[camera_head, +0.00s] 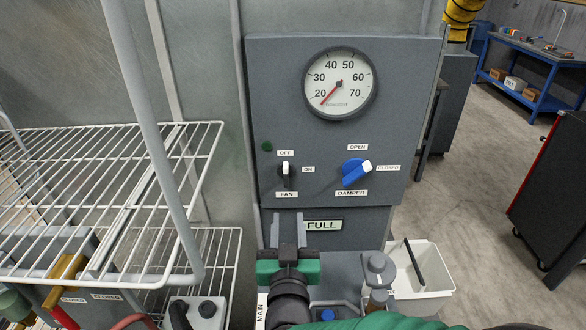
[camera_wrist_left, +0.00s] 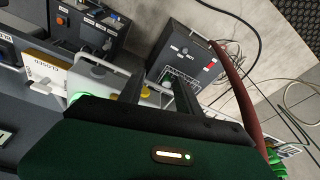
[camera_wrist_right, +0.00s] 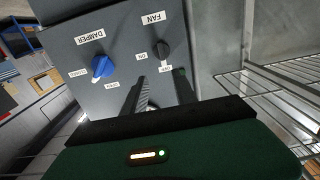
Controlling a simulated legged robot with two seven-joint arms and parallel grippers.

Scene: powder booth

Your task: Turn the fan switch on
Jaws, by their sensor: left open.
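The fan switch (camera_head: 286,174) is a small black knob on the grey control panel (camera_head: 400,60). Its white mark points up to the OFF label; the ON label is to its right. My right gripper (camera_head: 288,232) is below the switch in the head view, its two fingers apart and empty. In the right wrist view the fan switch (camera_wrist_right: 161,50) lies beyond the fingertips of my right gripper (camera_wrist_right: 158,85), apart from them. My left gripper (camera_wrist_left: 155,90) shows in the left wrist view, open with nothing between its fingers; I cannot make it out in the head view.
A blue damper knob (camera_head: 354,172) sits right of the switch, its white tip toward CLOSED. A dial gauge (camera_head: 339,84) is above, and a dark green lamp (camera_head: 267,146) is upper left. A white wire rack (camera_head: 110,190) stands close on the left. A white bin (camera_head: 420,270) is lower right.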

